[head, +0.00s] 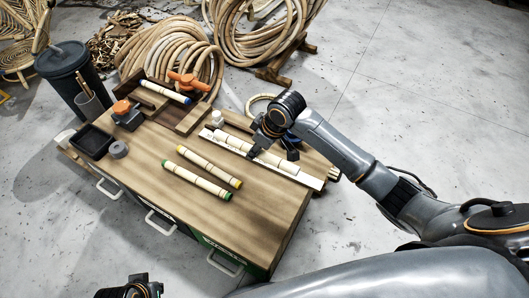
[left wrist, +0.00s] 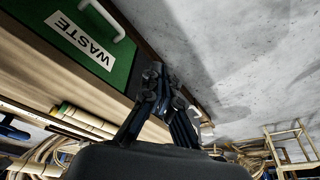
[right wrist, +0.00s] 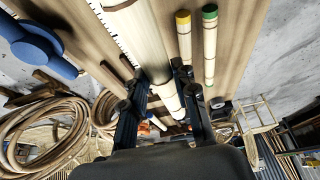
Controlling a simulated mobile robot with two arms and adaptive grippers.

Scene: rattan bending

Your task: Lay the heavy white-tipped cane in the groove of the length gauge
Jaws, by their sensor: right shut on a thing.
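The heavy cane (head: 237,143) is thick and pale, with dark bands. It lies along the pale length gauge (head: 308,180) at the table's right side; I cannot tell if it rests fully in the groove. My right gripper (head: 262,151) is shut on the cane. In the right wrist view the fingers (right wrist: 160,90) straddle the cane (right wrist: 150,45), and the gauge's ruled edge (right wrist: 113,33) runs beside it. My left gripper (head: 138,290) is at the bottom of the head view, away from the table top. In the left wrist view its empty fingertips (left wrist: 162,76) are together.
A yellow-tipped cane (head: 209,167) and a green-tipped cane (head: 196,181) lie mid-table. A blue-tipped cane (head: 166,92) lies at the back. A black tray (head: 92,143), a grey roll (head: 118,150) and an orange-topped tool (head: 127,115) stand left. The table's front is bare.

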